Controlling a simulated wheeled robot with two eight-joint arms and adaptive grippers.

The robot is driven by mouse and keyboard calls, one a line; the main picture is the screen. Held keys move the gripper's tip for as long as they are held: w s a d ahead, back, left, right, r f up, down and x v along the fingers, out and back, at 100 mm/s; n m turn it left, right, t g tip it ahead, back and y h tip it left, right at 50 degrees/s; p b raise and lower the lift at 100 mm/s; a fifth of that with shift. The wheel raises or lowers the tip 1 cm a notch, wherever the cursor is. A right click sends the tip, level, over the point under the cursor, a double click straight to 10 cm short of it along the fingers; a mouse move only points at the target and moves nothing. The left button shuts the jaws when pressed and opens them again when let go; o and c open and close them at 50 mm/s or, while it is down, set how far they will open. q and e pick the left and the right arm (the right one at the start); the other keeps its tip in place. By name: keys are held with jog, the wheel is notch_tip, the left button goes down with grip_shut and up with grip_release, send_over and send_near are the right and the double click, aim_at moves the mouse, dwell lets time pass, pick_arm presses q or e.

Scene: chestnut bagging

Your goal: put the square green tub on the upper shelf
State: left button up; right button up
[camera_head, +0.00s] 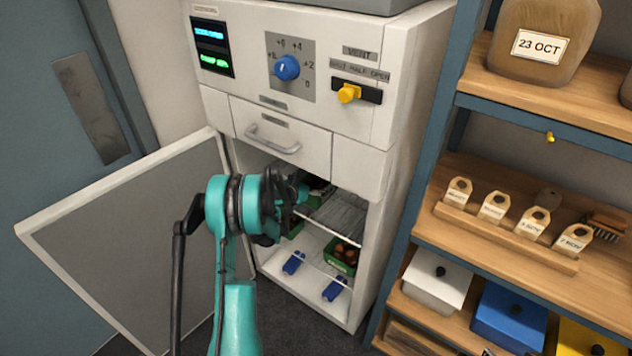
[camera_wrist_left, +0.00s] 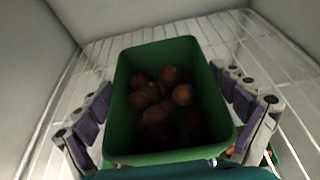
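A green tub (camera_wrist_left: 172,54) holding several brown chestnuts fills the middle of the left wrist view. The fingers of my left gripper (camera_wrist_left: 165,105) stand on both sides of it, close to its walls. Whether they press on it is not clear. White wire shelf bars show around the tub. In the head view my left gripper (camera_head: 296,194) reaches into the open cabinet at the height of the upper wire shelf (camera_head: 342,214) and hides most of what is there. Another green tub (camera_head: 341,266) with brown contents stands lower, on the right. My right gripper is not in view.
The cabinet door (camera_head: 125,235) stands open on the left. A closed drawer (camera_head: 280,140) is above the opening. Blue clips (camera_head: 293,263) lie at the cabinet's bottom front. A wooden rack (camera_head: 520,200) with tags and lidded boxes stands close on the right.

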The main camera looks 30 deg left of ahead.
pick_arm(q)
jog(key=shift+r, duration=0.1)
jog(key=shift+s+r, duration=0.1)
jog(key=shift+s, duration=0.05)
jog(key=d+p+v, duration=0.1)
jog(key=p+v, duration=0.2)
jog(key=v, duration=0.8)
jog(key=shift+s+a, duration=0.35)
jog(key=shift+a, duration=0.15)
jog(key=shift+r, duration=0.15)
